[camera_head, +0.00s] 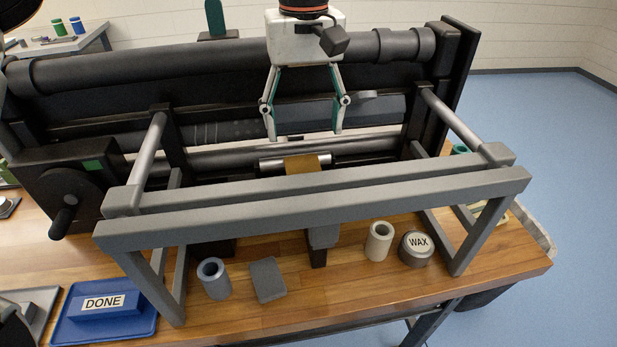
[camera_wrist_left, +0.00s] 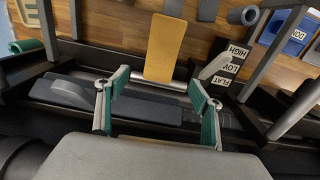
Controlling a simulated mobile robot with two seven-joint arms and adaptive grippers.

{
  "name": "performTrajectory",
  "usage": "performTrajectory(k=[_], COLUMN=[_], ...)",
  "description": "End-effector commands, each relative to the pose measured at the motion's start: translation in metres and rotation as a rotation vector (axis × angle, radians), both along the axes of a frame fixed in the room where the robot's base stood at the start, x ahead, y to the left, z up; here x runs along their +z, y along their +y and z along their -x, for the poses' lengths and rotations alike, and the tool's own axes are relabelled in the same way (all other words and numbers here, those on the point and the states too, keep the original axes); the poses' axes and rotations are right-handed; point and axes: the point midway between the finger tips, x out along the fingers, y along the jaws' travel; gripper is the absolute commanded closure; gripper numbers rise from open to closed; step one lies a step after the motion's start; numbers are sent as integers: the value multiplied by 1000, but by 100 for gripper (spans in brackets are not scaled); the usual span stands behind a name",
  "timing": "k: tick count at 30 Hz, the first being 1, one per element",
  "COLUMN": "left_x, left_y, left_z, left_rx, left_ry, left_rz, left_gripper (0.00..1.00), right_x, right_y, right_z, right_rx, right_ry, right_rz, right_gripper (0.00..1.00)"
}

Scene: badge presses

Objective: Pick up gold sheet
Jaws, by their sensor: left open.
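The gold sheet (camera_head: 303,164) lies at the silver roller in the middle of the press (camera_head: 430,180). In the head view only a short part of it shows, and the grey front bar hides what is below. The left wrist view shows it as a longer orange-gold strip (camera_wrist_left: 165,48) reaching away from the roller. My left gripper (camera_head: 305,135) is open and empty, pointing down above and behind the sheet. In the left wrist view its fingertips (camera_wrist_left: 160,79) stand on either side of the sheet's near end, apart from it. My right gripper is not in view.
Grey frame bars (camera_head: 320,205) cross in front of the roller. A blue DONE block (camera_head: 103,303) sits on a blue tray at the front left. A WAX tin (camera_head: 416,248), a cream roll (camera_head: 379,241) and a blue-grey roll (camera_head: 214,279) stand on the wooden table.

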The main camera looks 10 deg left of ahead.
Motion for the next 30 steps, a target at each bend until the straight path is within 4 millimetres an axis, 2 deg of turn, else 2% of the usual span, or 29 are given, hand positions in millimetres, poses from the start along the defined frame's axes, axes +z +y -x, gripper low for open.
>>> performTrajectory(k=[1, 5, 14, 24, 30], left_x=[-9, -18, -42, -85, -87], left_y=[0, 0, 0, 0, 0], left_z=[-1, -1, 1, 5, 5], left_rx=[0, -1, 0, 0, 0], left_ry=[6, 9, 6, 7, 5], left_rz=[1, 1, 1, 1, 1], left_gripper=[33, 33, 33, 33, 33], right_x=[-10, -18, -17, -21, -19], right_y=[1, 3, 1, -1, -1], right_z=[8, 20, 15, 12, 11], right_rx=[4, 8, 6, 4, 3], right_ry=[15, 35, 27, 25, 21], right_rz=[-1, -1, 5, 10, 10], right_gripper=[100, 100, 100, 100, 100])
